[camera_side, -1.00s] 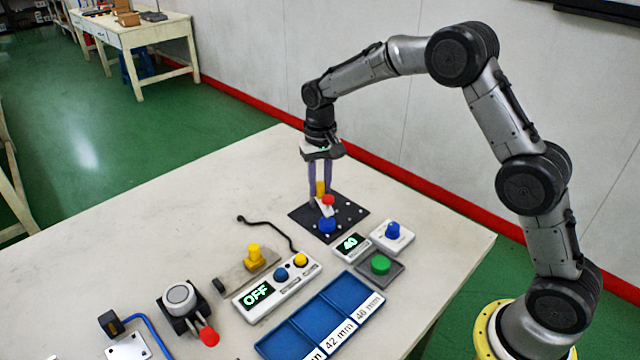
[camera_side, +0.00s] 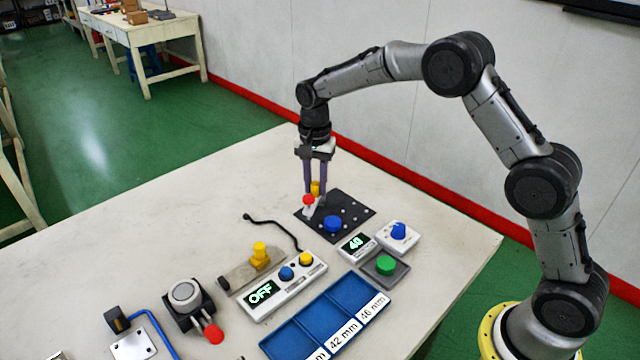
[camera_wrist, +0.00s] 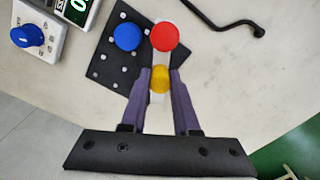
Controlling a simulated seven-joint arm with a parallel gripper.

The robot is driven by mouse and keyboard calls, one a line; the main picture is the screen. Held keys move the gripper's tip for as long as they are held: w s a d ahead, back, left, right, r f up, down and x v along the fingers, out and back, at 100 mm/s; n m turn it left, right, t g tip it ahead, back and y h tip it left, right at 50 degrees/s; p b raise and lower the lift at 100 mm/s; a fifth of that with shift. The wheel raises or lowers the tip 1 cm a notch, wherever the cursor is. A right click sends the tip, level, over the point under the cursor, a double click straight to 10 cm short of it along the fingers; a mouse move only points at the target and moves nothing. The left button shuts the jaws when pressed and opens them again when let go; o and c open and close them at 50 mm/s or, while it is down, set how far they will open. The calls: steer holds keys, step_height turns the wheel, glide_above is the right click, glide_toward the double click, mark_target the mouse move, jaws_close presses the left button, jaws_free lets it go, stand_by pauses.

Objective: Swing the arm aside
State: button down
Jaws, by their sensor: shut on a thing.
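A short white swing arm (camera_wrist: 160,57) stands at the edge of a black perforated plate (camera_side: 352,212). It carries a red round cap (camera_side: 308,199) at one end and a yellow knob (camera_side: 315,187) at the other. My gripper (camera_wrist: 159,80) points down and is shut on the yellow knob, one purple finger on each side. A blue round piece (camera_side: 332,224) sits on the plate, beside and apart from the red cap; it also shows in the wrist view (camera_wrist: 127,37). The foot of the swing arm is hidden.
In front are an OFF control box (camera_side: 284,287), a 40 display (camera_side: 355,245), a blue-knob box (camera_side: 398,236), a green button (camera_side: 386,265) and a blue tray (camera_side: 312,344). The table's far left is clear.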

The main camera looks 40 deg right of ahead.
steer(key=m, duration=0.2)
steer(key=w+m, duration=0.2)
steer(key=m, duration=0.1)
steer(key=shift+a+r+m, duration=0.1)
steer(key=shift+a+m, duration=0.15)
steer(key=shift+m, duration=0.05)
steer(key=shift+w, duration=0.1)
stand_by(0.4)
steer(key=c, duration=0.7)
jaws_free()
steer(key=shift+o, duration=0.2)
step_height(320, 180, up, 14)
